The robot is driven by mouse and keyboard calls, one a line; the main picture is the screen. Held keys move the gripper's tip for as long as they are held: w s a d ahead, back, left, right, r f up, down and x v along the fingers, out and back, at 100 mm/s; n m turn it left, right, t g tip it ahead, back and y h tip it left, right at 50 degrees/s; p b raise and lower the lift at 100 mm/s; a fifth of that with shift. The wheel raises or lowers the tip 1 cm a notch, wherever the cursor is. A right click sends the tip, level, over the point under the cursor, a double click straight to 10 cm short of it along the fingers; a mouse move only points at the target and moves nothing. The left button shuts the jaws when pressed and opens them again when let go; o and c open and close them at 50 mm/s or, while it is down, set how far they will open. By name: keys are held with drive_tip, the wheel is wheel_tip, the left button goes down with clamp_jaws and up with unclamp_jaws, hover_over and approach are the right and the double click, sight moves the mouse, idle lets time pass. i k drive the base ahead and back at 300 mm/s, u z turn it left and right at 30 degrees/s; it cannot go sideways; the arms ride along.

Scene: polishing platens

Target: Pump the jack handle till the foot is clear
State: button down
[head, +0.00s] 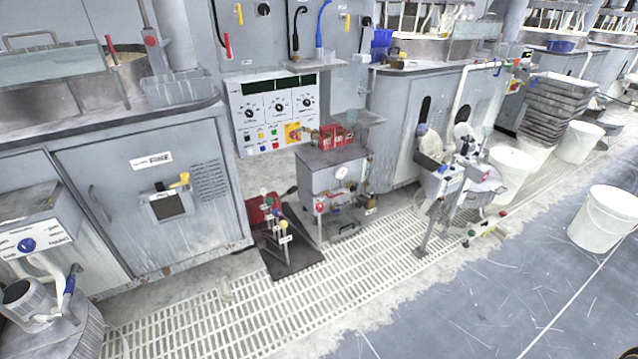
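A small red unit (260,208) that may be the jack sits at the back of a black mat (293,262) on the floor, left of centre. Thin upright rods with coloured knobs (268,226) stand in front of it. A short dark bar (291,190) slants up beside it; I cannot tell whether it is the jack handle. A grey cabinet (330,178) stands just right of the mat. The foot is not clearly made out, so I cannot tell whether it touches the floor. My gripper is not in view.
A slatted white grating (215,318) runs along the machines. A grey stand with a slanted leg (422,248) and a low coloured-ended item (486,230) stand right of centre. A white bucket (602,220) is at the right. The blue-grey floor (500,310) in front is clear.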

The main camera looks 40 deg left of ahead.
sight(294, 189)
drive_tip(key=u, duration=0.15)
drive_tip(key=i, duration=0.4)
drive_tip(key=u, duration=0.6)
drive_tip(key=i, duration=1.8)
drive_tip(key=u, duration=1.65)
drive_tip(key=i, duration=1.05)
drive_tip(key=u, duration=1.35)
drive_tip(key=i, duration=0.15)
drive_tip(key=u, duration=0.05)
